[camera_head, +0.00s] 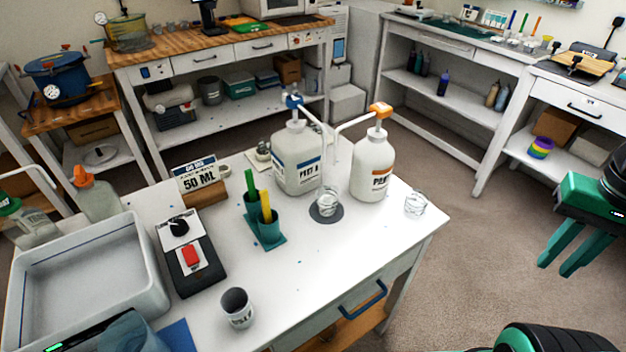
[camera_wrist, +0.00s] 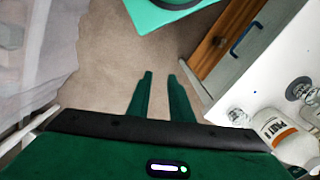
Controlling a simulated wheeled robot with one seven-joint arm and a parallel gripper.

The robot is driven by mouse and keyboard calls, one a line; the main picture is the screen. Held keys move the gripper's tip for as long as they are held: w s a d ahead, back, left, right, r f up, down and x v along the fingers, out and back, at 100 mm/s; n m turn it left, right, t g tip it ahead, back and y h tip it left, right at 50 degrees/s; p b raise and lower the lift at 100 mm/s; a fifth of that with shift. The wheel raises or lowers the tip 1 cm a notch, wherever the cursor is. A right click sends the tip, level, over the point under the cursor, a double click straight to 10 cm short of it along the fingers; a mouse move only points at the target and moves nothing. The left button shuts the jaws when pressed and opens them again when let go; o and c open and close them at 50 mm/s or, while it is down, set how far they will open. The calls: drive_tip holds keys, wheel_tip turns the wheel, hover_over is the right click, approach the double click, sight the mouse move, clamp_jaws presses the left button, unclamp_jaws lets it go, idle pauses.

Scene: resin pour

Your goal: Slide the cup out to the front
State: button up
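A clear cup (camera_head: 327,201) stands upright on a dark round pad (camera_head: 325,216) below the pump spouts of two white bottles, one with a blue pump (camera_head: 298,165) and one with an orange pump (camera_head: 373,168). A second clear cup (camera_head: 415,204) stands to the right, near the table's right edge. Both show in the wrist view, the edge cup (camera_wrist: 237,115) and the pad cup (camera_wrist: 303,88). A grey-white cup (camera_head: 237,308) stands at the table's front. My gripper (camera_head: 553,270) is open and empty beyond the table's right edge, over carpet; its fingers (camera_wrist: 160,74) point away from the cups.
The white tabletop is bare in front of the pad. A blue drawer handle (camera_head: 362,300) protrudes below the edge.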

drive_tip(key=w+a+n+t+h, duration=0.1)
drive_tip(key=w+a+n, duration=0.4)
drive_tip(key=w, duration=0.5)
drive_tip(key=n+t+y, duration=0.2)
drive_tip(key=n+t, duration=0.2)
drive_tip(key=n, duration=0.3)
hover_over(320, 212)
drive_tip(key=s, duration=0.3)
drive_tip(key=f, duration=0.1)
drive_tip(key=shift+s+d, duration=0.1)
drive_tip(key=shift+d, duration=0.25)
drive_tip(key=shift+f, duration=0.1)
drive_tip(key=x, duration=1)
drive_tip(key=shift+d+f, duration=0.1)
drive_tip(key=shift+f, duration=0.3)
